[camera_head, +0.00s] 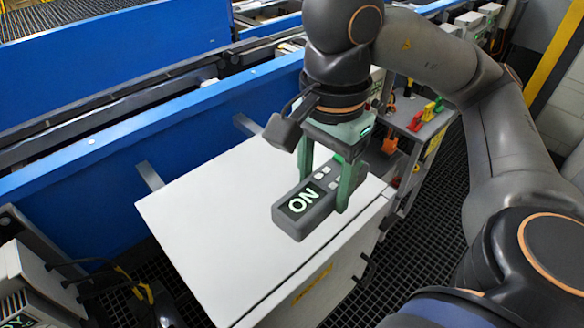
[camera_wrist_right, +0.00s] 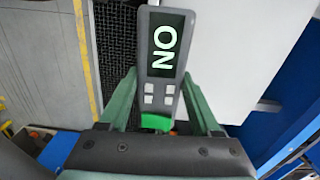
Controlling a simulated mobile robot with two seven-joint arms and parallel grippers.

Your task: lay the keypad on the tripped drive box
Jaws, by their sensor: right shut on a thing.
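The keypad (camera_head: 305,206) is a dark grey handheld unit with a lit screen of large pale green letters, apparently "ON", and small light buttons. My right gripper (camera_head: 325,188) is shut on it, one finger on each side, over the white cabinet top. The keypad (camera_wrist_right: 162,60) also shows between the fingers in the right wrist view. Whether it touches the top I cannot tell. A grey drive box (camera_head: 22,282) with a partly cut-off green display stands at the lower left. No drive box can be read as tripped. My left gripper is not in view.
The white cabinet (camera_head: 215,235) has a broad clear top. Blue conveyor sides (camera_head: 150,130) run behind it. A panel with coloured levers (camera_head: 425,112) stands at the right, near my right arm. Several pale boxes line the far right. Cables (camera_head: 110,268) hang by the drive box.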

